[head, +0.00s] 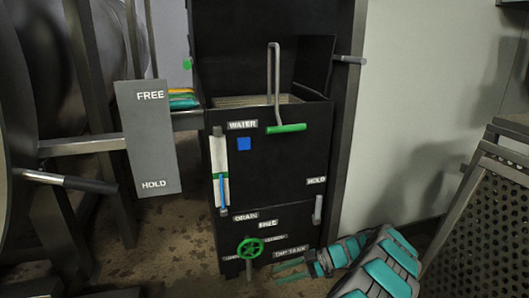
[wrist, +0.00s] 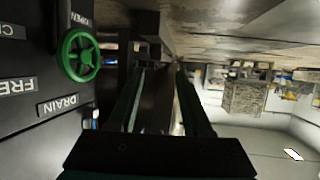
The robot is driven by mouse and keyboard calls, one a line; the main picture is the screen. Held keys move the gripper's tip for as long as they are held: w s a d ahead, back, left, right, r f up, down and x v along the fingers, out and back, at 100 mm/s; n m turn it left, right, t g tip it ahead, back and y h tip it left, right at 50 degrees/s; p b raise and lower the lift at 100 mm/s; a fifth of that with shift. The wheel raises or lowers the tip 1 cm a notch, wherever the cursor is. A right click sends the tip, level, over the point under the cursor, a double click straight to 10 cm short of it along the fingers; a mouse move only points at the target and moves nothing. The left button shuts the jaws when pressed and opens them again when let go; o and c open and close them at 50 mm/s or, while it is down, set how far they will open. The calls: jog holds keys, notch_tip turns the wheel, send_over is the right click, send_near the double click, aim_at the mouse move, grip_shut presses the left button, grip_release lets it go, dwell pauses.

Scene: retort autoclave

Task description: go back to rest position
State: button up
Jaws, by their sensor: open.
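My gripper (head: 277,271) is low at the right front of the black tank (head: 270,180), beside the DIP TANK label (head: 290,249). Its two teal fingers point left and stand apart with nothing between them. In the wrist view my gripper (wrist: 160,72) is open and empty too. The green valve wheel (head: 250,248) is on the tank front to the left of the fingertips. The wheel also shows at the upper left of the wrist view (wrist: 79,55), apart from the fingers. My teal arm reaches in from the lower right.
A hooked rod with a green grip (head: 287,128) hangs at the tank's open top. A FREE/HOLD plate (head: 148,138) and a dark-gripped lever (head: 80,183) stand at left. A perforated metal rack (head: 490,215) is at right. Floor shows between tank and rack.

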jog(key=s+a+r+m+g+h, duration=0.2)
jog(key=s+a+r, duration=0.3)
jog(key=s+r, duration=0.45)
jog(key=s+a+r+m+g+h, duration=0.1)
jog(key=s+a+r+g+h, duration=0.1)
jog(key=s+a+r, duration=0.75)
jog(key=s+d+f+m+t+h, duration=0.1)
jog(key=s+d+m+t+h, duration=0.2)
jog(key=s+d+m+h, duration=1.2)
jog(key=s+d+r+y+p, duration=0.2)
jog(key=s+d+r+p, duration=0.2)
jog(key=r+p, duration=0.3)
jog(key=s+d+r+y+p, duration=0.3)
jog(key=s+d+r+p, duration=0.1)
jog(key=r+p, duration=0.3)
jog(key=shift+d+r+m+p, duration=0.25)
jog(key=shift+r+m+p, duration=0.05)
jog(key=shift+r+m, duration=0.1)
jog(key=shift+w+f, duration=0.1)
